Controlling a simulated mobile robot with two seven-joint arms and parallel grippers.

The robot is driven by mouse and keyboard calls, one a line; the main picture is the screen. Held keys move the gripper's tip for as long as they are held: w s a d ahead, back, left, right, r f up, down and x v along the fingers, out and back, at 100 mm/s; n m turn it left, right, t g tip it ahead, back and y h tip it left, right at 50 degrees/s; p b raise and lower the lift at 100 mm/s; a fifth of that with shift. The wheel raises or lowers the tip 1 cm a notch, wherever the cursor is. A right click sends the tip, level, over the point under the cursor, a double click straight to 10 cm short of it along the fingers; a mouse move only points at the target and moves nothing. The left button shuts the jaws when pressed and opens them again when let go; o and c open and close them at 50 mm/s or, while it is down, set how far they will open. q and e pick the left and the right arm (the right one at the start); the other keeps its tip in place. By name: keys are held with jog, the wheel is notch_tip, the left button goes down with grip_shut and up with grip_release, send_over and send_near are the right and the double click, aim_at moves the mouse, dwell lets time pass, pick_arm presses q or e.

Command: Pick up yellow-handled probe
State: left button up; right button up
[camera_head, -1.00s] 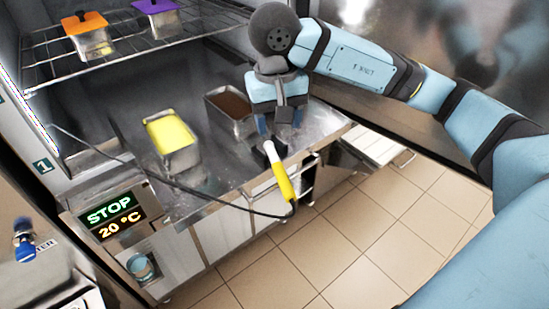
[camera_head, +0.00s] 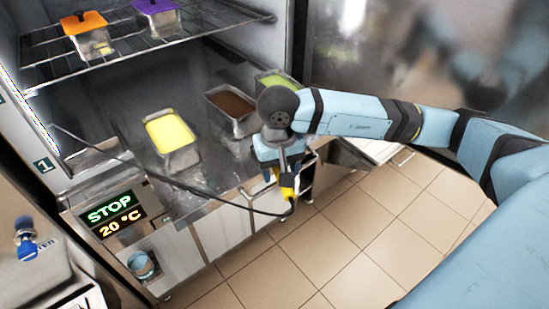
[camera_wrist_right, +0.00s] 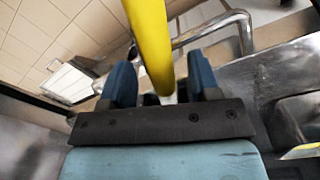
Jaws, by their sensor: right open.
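The yellow-handled probe (camera_head: 288,187) is at the front edge of the steel shelf in the head view, mostly hidden by my right gripper. Its dark cable runs left from the handle's lower end. My right gripper (camera_head: 281,176) is over the handle. In the right wrist view the yellow handle (camera_wrist_right: 150,45) passes between the two blue fingers (camera_wrist_right: 161,84) of the open right gripper, with gaps visible on both sides. Whether a finger touches it is unclear. The probe's tip is hidden. My left gripper is not in view.
On the steel shelf (camera_head: 190,195) stand pans of yellow (camera_head: 170,133), brown (camera_head: 231,105) and green (camera_head: 276,82) contents. A wire rack (camera_head: 130,40) above holds two pans with orange (camera_head: 83,22) and purple lids (camera_head: 153,6). Tiled floor (camera_head: 365,235) is clear at right.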

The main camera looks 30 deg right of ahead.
jog(key=shift+c, duration=0.4)
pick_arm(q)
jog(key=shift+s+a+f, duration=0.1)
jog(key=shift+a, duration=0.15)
pick_arm(e)
grip_shut()
